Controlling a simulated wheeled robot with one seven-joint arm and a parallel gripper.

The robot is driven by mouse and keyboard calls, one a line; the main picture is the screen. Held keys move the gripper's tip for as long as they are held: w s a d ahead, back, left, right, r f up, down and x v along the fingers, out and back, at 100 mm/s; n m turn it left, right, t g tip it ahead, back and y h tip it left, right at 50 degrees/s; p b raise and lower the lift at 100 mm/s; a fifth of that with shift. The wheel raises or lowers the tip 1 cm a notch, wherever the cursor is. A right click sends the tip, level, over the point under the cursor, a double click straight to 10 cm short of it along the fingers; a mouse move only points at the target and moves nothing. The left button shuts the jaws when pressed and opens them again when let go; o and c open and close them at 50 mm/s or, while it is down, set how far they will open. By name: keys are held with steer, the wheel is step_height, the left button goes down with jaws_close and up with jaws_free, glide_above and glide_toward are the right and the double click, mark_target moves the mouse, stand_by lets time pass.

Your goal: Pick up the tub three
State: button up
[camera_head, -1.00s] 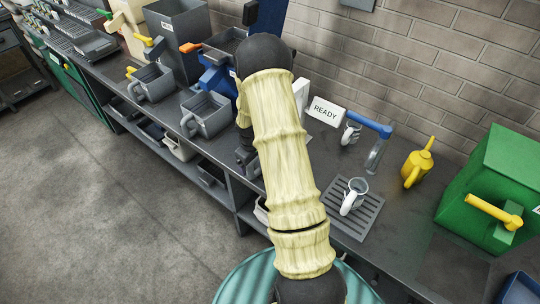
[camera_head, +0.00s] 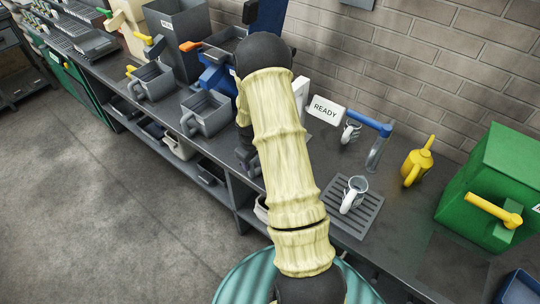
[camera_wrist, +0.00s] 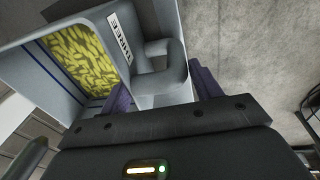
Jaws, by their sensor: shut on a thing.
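In the wrist view, tub three (camera_wrist: 153,20) is a pale grey tub with a "THREE" label. It holds yellow-green pellets (camera_wrist: 80,60) and has a blue line on its inner wall. My gripper (camera_wrist: 162,86) has its two purple fingers at either side of the tub's grey loop handle, shut on it. The tub looks tilted in this view, with its handle towards my gripper. In the head view, my arm hides most of the gripper, and I cannot make out tub three there.
Two other grey tubs (camera_head: 206,114) (camera_head: 152,81) stand on the long bench left of my arm. To the right are a "READY" sign (camera_head: 325,110), a metal jug (camera_head: 354,194) on a slatted grate, a yellow can (camera_head: 416,163) and a green machine (camera_head: 493,190). The floor at left is clear.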

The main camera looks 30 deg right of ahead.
steer(key=shift+w+r, duration=0.1)
steer(key=shift+r, duration=0.1)
jaws_close()
steer(key=shift+r, duration=0.5)
step_height(320, 180, up, 2)
steer(key=shift+b, duration=0.6)
steer(key=s+d+b, duration=0.1)
steer(key=s+d, duration=0.2)
steer(key=s, duration=0.5)
steer(key=s+d+b, duration=0.2)
steer(key=s+d, duration=0.1)
steer(key=s, duration=0.6)
steer(key=shift+d+r, duration=0.1)
steer(key=o, duration=1.1)
jaws_free()
jaws_close()
